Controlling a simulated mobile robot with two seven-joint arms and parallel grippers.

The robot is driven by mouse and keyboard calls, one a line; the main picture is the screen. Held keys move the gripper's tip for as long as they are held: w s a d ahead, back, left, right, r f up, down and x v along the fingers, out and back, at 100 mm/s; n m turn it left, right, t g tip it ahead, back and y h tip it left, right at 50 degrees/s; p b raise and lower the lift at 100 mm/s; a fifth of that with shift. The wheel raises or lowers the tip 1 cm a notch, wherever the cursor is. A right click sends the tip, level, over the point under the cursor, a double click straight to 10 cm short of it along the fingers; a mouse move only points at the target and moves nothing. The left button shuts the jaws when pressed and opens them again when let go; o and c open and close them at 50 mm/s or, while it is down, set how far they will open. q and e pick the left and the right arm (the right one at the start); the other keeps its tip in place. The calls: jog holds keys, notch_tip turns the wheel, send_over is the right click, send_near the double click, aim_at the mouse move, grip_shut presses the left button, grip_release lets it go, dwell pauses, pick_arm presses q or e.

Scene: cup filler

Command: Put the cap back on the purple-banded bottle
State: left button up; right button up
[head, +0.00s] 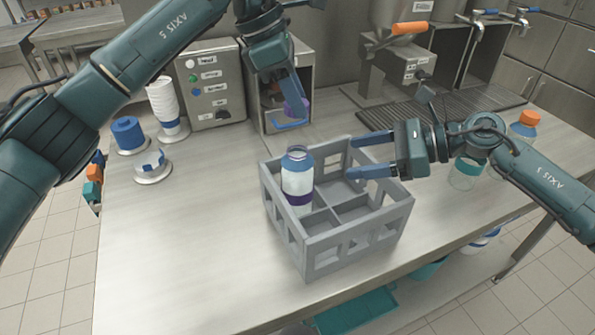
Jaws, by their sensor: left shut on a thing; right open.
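The purple-banded bottle (297,178) stands upright and uncapped in the left part of the grey crate (318,262), with its purple band just above the crate's inner walls. Its lower part is hidden by the crate. My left gripper (290,106) is shut on a purple cap (297,105), held above and behind the bottle's mouth, apart from it. My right gripper (354,156) is open and empty. Its fingers point left over the back right part of the crate, to the right of the bottle and apart from it.
A cup stack (163,98) and blue items (128,132) stand at the back left by a button panel (207,88). A teal-lidded jar (464,175) and an orange-capped bottle (523,124) stand to the right. The front left of the counter (180,250) is clear.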

pick_arm(q)
jog(key=shift+w, duration=0.2)
jog(key=shift+s+r, duration=0.2)
jog(key=shift+s, duration=0.15)
jog(key=shift+w, duration=0.1)
pick_arm(e)
jog(key=x, duration=1.2)
jog(key=shift+r, duration=0.1)
jog(key=shift+c, duration=0.3)
jog(key=c, duration=1.1)
pick_arm(q)
send_over(296, 144)
jog(key=shift+f, duration=2.55)
